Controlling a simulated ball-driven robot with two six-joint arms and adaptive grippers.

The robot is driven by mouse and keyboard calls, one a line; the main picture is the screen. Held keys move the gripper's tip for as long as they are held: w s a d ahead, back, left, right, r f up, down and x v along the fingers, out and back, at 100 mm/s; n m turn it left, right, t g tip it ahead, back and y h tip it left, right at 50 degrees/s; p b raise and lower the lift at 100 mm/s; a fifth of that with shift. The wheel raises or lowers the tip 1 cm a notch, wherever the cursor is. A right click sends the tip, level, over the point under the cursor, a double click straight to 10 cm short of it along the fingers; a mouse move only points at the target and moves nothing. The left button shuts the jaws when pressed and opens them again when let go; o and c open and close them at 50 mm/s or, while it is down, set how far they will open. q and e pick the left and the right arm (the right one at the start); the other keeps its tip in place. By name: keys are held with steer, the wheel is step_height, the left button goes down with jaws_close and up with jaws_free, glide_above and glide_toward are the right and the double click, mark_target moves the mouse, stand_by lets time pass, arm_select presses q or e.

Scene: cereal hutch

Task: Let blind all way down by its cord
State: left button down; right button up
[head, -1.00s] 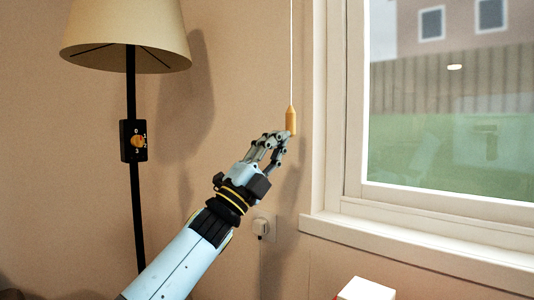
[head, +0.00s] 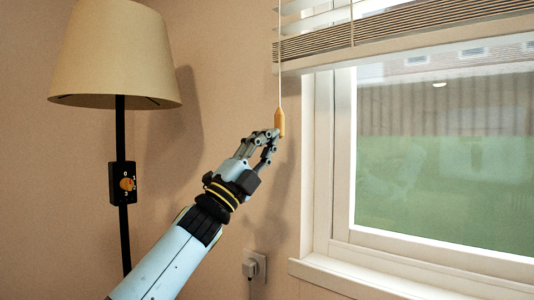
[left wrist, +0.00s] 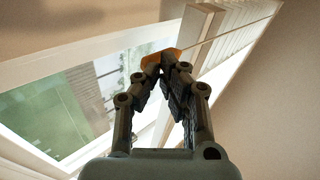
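The blind (head: 400,40) hangs over the upper part of the window, its slats bunched above the bottom rail; its top is out of view. The pale cord (head: 279,80) runs down at the blind's left side to an orange-tan pull (head: 280,121). My left gripper (head: 272,137) has its fingertips closed together on the lower end of this pull. In the left wrist view the fingertips (left wrist: 167,62) meet at the orange pull (left wrist: 152,59), and the cord (left wrist: 228,32) runs taut away from it. The blind's slats (left wrist: 237,17) show there too. My right gripper is not in view.
The window (head: 440,170) has bare glass below the blind and a white sill (head: 410,282). A floor lamp (head: 118,60) with a dial box (head: 123,183) stands at the left. A wall outlet (head: 254,267) is below my gripper. The wall around the pull is clear.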

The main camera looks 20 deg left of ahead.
arm_select(q)
step_height(320, 180, up, 23)
steer(key=p, duration=1.5)
steer(key=shift+f+p, duration=0.2)
steer(key=shift+p, duration=0.1)
